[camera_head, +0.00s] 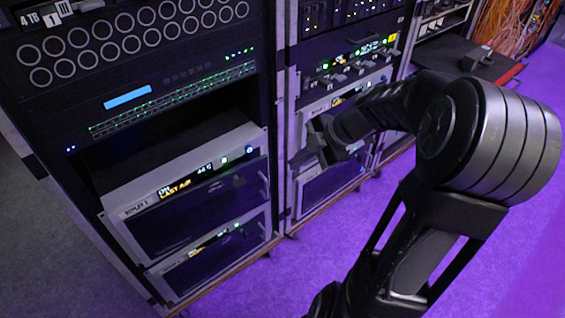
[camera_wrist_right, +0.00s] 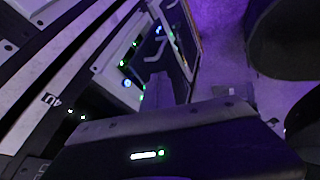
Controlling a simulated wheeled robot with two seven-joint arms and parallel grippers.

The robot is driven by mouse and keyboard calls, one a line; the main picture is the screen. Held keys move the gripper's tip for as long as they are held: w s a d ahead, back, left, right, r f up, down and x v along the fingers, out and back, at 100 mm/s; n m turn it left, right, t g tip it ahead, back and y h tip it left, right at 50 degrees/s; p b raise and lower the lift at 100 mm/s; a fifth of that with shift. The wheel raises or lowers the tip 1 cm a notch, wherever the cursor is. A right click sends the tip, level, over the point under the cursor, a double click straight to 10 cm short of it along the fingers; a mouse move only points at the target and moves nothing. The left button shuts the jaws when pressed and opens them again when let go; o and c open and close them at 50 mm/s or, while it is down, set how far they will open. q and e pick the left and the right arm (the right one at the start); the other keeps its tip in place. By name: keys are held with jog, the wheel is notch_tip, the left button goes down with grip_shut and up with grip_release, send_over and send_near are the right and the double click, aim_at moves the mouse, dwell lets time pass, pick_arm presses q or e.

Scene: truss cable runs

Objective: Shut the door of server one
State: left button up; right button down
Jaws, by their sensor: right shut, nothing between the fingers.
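In the head view a silver-framed unit (camera_head: 128,212) sits low in the left rack. In the right wrist view a dark panel (camera_wrist_right: 170,148) with a small white-green light lies close. My left gripper is not in view.
A second silver-framed unit (camera_head: 215,262) sits below the labelled one. The racks' upright posts (camera_head: 283,110) stand between the two bays. Orange cables (camera_head: 512,28) hang at the back right. The purple-lit floor (camera_head: 285,285) in front is clear.

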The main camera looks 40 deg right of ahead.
aim_at(260, 172)
jog(key=x, duration=0.3)
jog(key=w+x, duration=0.1)
jog(key=x, duration=0.3)
jog(key=w+d+r+x, duration=0.1)
jog(key=x, duration=0.3)
jog(key=shift+w, duration=0.7)
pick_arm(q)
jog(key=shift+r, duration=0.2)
